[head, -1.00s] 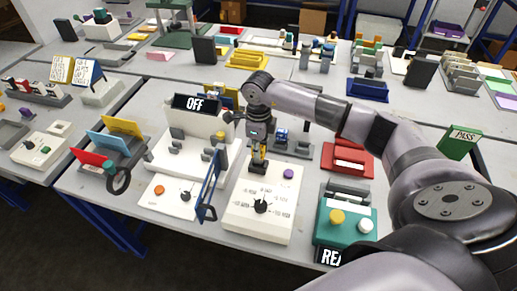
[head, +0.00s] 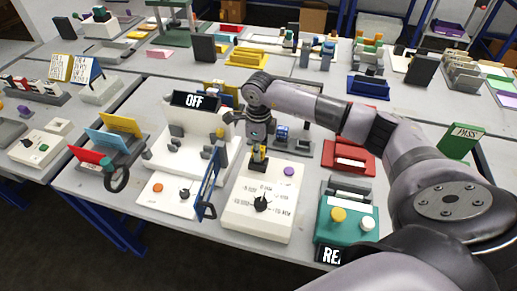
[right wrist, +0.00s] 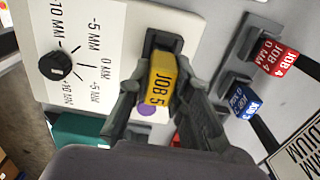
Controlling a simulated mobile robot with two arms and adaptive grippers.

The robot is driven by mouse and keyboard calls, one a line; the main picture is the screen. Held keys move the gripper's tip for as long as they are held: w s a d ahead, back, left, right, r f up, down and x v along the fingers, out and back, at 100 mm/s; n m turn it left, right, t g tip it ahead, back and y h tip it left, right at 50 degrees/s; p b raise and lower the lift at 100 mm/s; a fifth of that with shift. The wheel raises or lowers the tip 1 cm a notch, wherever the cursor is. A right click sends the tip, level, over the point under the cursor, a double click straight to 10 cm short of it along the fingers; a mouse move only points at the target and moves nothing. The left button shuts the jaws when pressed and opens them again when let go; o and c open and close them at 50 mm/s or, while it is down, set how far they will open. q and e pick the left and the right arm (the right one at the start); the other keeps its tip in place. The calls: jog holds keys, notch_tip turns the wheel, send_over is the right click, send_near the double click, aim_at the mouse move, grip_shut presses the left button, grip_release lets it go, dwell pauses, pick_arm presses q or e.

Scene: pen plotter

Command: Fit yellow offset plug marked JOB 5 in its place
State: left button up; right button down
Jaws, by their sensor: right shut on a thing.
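The yellow plug marked JOB 5 (right wrist: 161,82) is between the fingers of my right gripper (right wrist: 160,95) in the right wrist view; it also shows as a small yellow patch in the head view (head: 259,151). The gripper is shut on it. The plug is at the dark holder (right wrist: 158,40) on the white offset panel (head: 262,222), near its far edge. Whether its lower end is seated there is hidden. The panel bears a black dial (head: 261,204), printed MM offset labels and a purple button (head: 289,171). My left gripper is not in view.
A grey rack beside the panel holds a red JOB 4 plug (right wrist: 277,58) and a blue plug (right wrist: 243,101). A white machine with an OFF display (head: 194,100) and a blue-framed panel (head: 208,180) stand to the left, a green button box (head: 349,227) to the right.

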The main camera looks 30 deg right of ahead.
jog(key=shift+f+b, duration=0.8)
jog(key=shift+f, duration=0.2)
jog(key=c, duration=1.4)
grip_release()
jog(key=shift+o, duration=0.2)
jog(key=shift+r, duration=0.15)
notch_tip(320, 180, up, 12)
jog(key=shift+f, duration=0.15)
jog(key=shift+f, duration=0.1)
